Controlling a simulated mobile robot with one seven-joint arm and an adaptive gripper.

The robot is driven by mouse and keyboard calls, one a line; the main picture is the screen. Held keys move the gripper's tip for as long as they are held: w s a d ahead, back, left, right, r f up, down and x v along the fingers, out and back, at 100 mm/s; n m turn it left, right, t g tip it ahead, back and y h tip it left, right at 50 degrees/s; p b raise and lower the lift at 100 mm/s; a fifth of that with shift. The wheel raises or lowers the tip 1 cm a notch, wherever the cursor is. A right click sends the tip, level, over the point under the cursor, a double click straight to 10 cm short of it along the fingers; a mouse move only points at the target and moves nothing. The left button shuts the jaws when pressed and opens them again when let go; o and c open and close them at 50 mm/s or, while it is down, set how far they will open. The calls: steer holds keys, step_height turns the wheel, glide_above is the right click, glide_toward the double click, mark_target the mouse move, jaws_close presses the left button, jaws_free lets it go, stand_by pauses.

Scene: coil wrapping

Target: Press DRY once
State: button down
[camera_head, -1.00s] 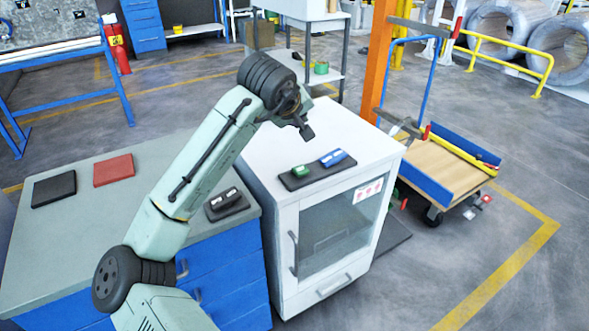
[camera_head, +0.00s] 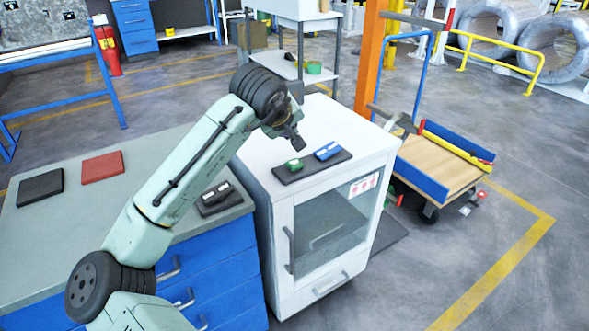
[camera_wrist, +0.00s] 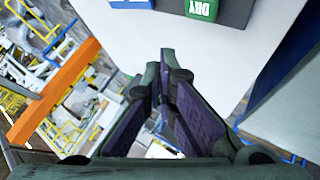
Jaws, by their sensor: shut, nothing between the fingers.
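A green button block (camera_head: 295,164) and a blue button block (camera_head: 327,151) sit on a dark pad (camera_head: 312,167) on top of the white cabinet (camera_head: 341,128). In the wrist view the green block (camera_wrist: 202,9) carries white lettering that looks like DRY. The blue block (camera_wrist: 132,4) has white lettering too, cut off by the top edge. My gripper (camera_head: 299,145) is shut and empty, pointing down above the far side of the green block, apparently apart from it. In the wrist view my fingertips (camera_wrist: 166,60) are together over the white top, short of the pad.
The grey-topped blue drawer bench (camera_head: 100,215) on the left holds a black pad (camera_head: 40,187), a red pad (camera_head: 102,167) and a dark control block (camera_head: 219,198). An orange post (camera_head: 371,60) and a wooden-decked cart (camera_head: 440,165) stand right of the cabinet.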

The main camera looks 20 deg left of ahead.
mark_target(291, 162)
steer(key=shift+f+b, duration=1.3)
steer(key=shift+f, duration=1.1)
steer(key=shift+f, duration=0.1)
steer(key=shift+f, duration=0.35)
steer(key=shift+f+b, duration=0.55)
steer(key=shift+f, duration=0.05)
steer(key=shift+r, duration=0.1)
steer(key=shift+r+p, duration=0.85)
steer(key=shift+r, duration=0.05)
steer(key=shift+r, duration=0.1)
step_height(291, 162, up, 5)
steer(key=p, duration=0.4)
